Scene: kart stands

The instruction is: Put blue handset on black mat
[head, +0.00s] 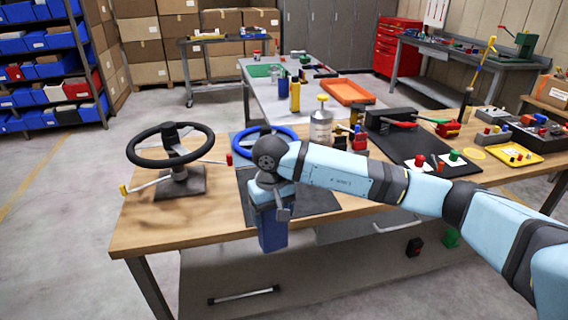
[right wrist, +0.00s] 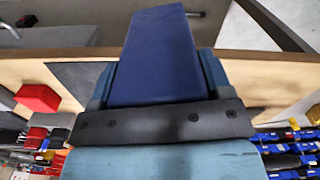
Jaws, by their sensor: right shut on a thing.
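My right gripper (head: 268,205) hangs over the front edge of the wooden table and is shut on a dark blue block, which I take as the blue handset (head: 272,234). The handset points down, its lower end in front of the table edge. In the right wrist view, the handset (right wrist: 155,55) sits between the two fingers. A black mat (head: 318,200) lies on the table just behind and right of the gripper; my arm hides part of it. Another black mat (head: 398,148) lies further right, with red and green joysticks on it. My left gripper is not in view.
A black steering wheel on a stand (head: 172,150) is at the table's left. A blue wheel (head: 290,132) is partly hidden behind my wrist. A metal canister (head: 320,128) and a yellow tray (head: 512,154) stand further right.

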